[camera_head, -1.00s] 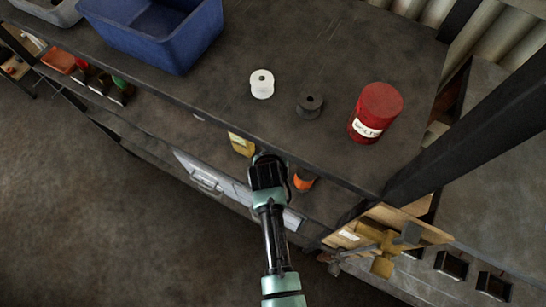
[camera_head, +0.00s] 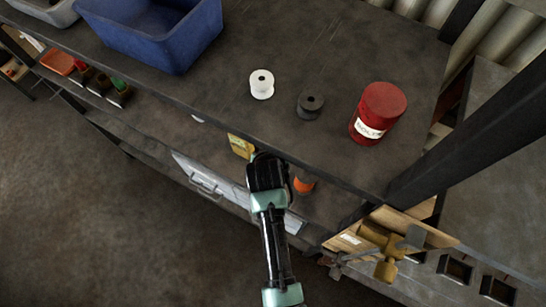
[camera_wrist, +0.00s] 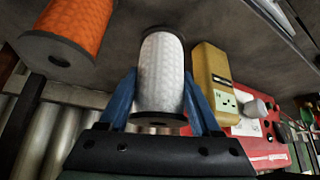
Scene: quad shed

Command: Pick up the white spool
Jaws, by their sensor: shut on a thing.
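In the wrist view, a white spool (camera_wrist: 162,68) with dark end flanges stands between the two blue fingers of my gripper (camera_wrist: 160,88). The fingers press on both of its sides, so my gripper is shut on it. In the head view, my gripper (camera_head: 266,160) reaches in under the bench top's front edge. Its fingers and the held spool are hidden there. A different white spool (camera_head: 262,85), all white, stands on the bench top (camera_head: 330,40), away from my gripper.
An orange spool (camera_wrist: 88,25) and a yellow device (camera_wrist: 210,72) stand close on either side of the held spool. The bench top's edge overhangs my gripper. A dark spool (camera_head: 310,105), a red can (camera_head: 378,112) and a blue bin (camera_head: 150,45) are on the bench top.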

